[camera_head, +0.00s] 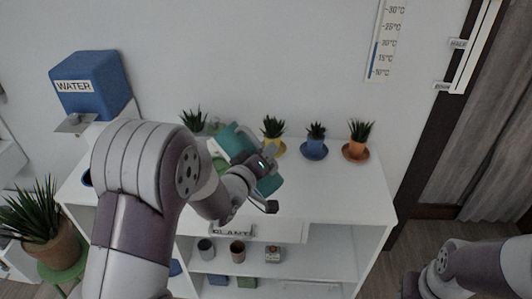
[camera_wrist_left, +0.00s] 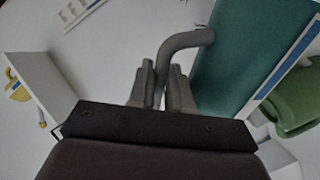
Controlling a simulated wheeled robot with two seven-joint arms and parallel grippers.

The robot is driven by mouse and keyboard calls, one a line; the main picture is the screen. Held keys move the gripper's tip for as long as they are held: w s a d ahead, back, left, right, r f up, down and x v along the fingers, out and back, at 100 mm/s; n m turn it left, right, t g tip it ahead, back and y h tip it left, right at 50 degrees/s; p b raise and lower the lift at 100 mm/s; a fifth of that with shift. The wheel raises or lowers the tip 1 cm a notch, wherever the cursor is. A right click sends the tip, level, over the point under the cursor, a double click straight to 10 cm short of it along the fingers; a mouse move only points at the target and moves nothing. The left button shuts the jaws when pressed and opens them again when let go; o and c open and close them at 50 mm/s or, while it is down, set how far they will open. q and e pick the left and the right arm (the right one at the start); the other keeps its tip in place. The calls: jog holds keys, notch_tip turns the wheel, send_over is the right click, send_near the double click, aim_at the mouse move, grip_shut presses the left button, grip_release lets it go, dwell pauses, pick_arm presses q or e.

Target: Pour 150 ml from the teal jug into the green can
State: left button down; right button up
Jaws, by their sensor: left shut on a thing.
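The teal jug (camera_head: 234,139) is held up over the white desk and looks tilted. My left arm covers part of it. My left gripper (camera_head: 270,155) is shut on its grey handle. In the left wrist view the fingers (camera_wrist_left: 161,72) close around the handle (camera_wrist_left: 188,41), beside the teal wall (camera_wrist_left: 237,55) with a blue and white strip. The green can (camera_head: 216,148) is partly hidden behind my arm and the jug; it also shows at the right of the left wrist view (camera_wrist_left: 295,103). The jug's mouth and any liquid cannot be made out. My right gripper's fingers are out of view.
Potted plants in yellow (camera_head: 273,147), blue (camera_head: 314,149) and orange (camera_head: 356,151) pots stand along the desk's back. A blue water tank (camera_head: 92,84) is at the left. Small pots (camera_head: 238,252) sit on the shelf below. The desk's right front top (camera_head: 335,195) is clear.

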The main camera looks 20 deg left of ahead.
aim_at(260, 144)
pick_arm(q)
jog(key=shift+w+a+r+n+p, duration=0.1)
jog(key=shift+a+r+n+p, duration=0.15)
jog(key=shift+r+n+p, duration=0.55)
dwell(1.1)
jog(key=shift+p, duration=0.4)
jog(key=shift+w+a+r+p, duration=0.1)
jog(key=shift+a+r+p, duration=0.25)
jog(key=shift+p, duration=0.35)
dwell(0.4)
jog(key=shift+a+r+n+h+p, duration=0.15)
jog(key=shift+r+n+h+p, duration=0.15)
jog(key=shift+n+h+p, duration=0.25)
dwell(0.8)
jog(key=shift+w+a+r+p, duration=0.1)
jog(key=shift+p, duration=0.3)
dwell(2.9)
